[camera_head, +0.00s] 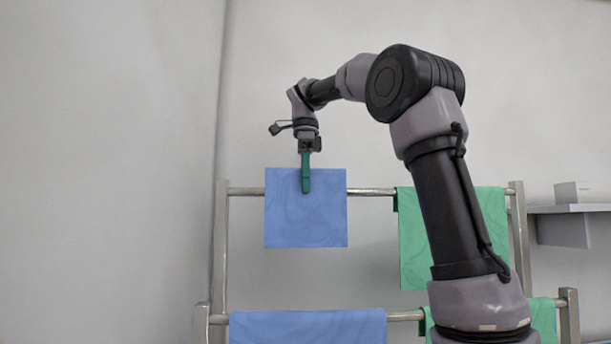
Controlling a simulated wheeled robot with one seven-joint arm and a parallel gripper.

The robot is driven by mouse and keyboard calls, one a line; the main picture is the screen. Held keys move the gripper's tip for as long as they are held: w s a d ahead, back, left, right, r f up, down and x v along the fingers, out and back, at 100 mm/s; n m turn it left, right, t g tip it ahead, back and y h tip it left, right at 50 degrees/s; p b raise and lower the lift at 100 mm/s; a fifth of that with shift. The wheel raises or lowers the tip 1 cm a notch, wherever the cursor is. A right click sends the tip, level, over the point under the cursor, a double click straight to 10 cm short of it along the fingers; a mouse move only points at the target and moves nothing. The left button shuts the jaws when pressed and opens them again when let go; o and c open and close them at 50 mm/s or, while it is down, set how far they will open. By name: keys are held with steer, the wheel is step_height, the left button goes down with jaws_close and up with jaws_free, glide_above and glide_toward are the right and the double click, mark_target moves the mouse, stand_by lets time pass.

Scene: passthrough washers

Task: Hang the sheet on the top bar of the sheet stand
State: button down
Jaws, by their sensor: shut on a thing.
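My gripper (306,182) points down and is shut on the top edge of a small blue sheet (306,222). The sheet hangs flat and covers part of the top bar (372,191) of the metal sheet stand (220,255). Its upper edge is a little above the bar in the picture. I cannot tell whether the sheet touches the bar or hangs in front of it. Any part of the sheet behind the bar is hidden.
A green sheet (413,240) hangs on the top bar at the right, partly behind my arm. A wider blue sheet (307,327) and another green sheet (544,320) hang on the lower bar (403,316). A shelf (568,209) with a white box (582,192) is at the right.

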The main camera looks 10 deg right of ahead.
mark_target(305, 197)
steer(key=shift+f, duration=1.95)
steer(key=shift+c, duration=1.5)
jaws_free()
step_height(305, 197, up, 11)
steer(key=shift+f, duration=0.15)
